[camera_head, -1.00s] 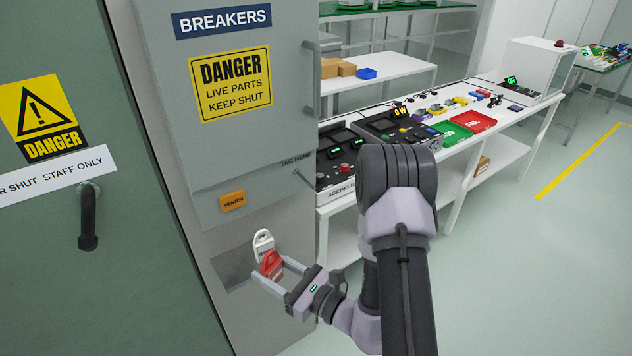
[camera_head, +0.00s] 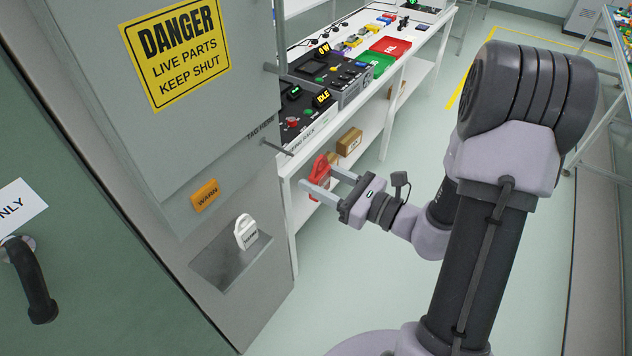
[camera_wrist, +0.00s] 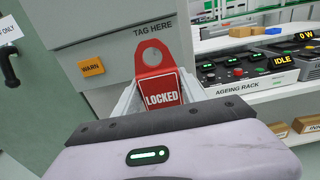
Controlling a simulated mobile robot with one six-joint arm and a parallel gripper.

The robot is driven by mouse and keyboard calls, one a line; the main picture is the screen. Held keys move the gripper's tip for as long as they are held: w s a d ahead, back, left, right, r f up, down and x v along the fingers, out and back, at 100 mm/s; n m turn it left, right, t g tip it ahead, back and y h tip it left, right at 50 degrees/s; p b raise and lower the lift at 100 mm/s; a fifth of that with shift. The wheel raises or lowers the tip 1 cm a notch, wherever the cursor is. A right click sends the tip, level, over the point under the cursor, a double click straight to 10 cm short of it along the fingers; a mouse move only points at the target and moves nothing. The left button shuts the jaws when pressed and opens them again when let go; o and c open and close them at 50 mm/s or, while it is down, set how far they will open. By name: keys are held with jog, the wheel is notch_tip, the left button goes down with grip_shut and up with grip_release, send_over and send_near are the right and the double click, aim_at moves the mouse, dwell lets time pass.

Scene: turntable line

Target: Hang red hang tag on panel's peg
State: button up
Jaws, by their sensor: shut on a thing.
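The red hang tag (camera_head: 319,178) is held between the fingers of my gripper (camera_head: 325,190), out in the air to the right of the cabinet. In the wrist view the red tag (camera_wrist: 160,80) stands upright with its hole at the top and a "LOCKED" label facing the camera. The panel's peg (camera_head: 277,148) sticks out of the grey panel (camera_head: 190,120) near the "TAG HERE" lettering. The tag is apart from the peg, lower and to its right in the head view. The peg cannot be made out in the wrist view.
A white tag (camera_head: 246,232) stands in the metal tray (camera_head: 222,268) on the cabinet below the orange WARN label (camera_head: 205,195). A bench (camera_head: 283,172) with an ageing rack stands behind my gripper. A cardboard box (camera_head: 350,141) sits on its lower shelf. Open floor lies in front.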

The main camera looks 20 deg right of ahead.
jog(key=shift+f+p+x, duration=0.1)
jog(key=shift+f+x, duration=0.15)
jog(key=shift+x, duration=1.3)
jog(key=shift+f+p+x, duration=0.15)
jog(key=shift+f+x, duration=0.1)
jog(key=shift+x, duration=1.25)
jog(key=shift+f+p+x, duration=0.1)
jog(key=shift+f+x, duration=0.15)
jog(key=shift+x, duration=1.3)
jog(key=o, duration=1.4)
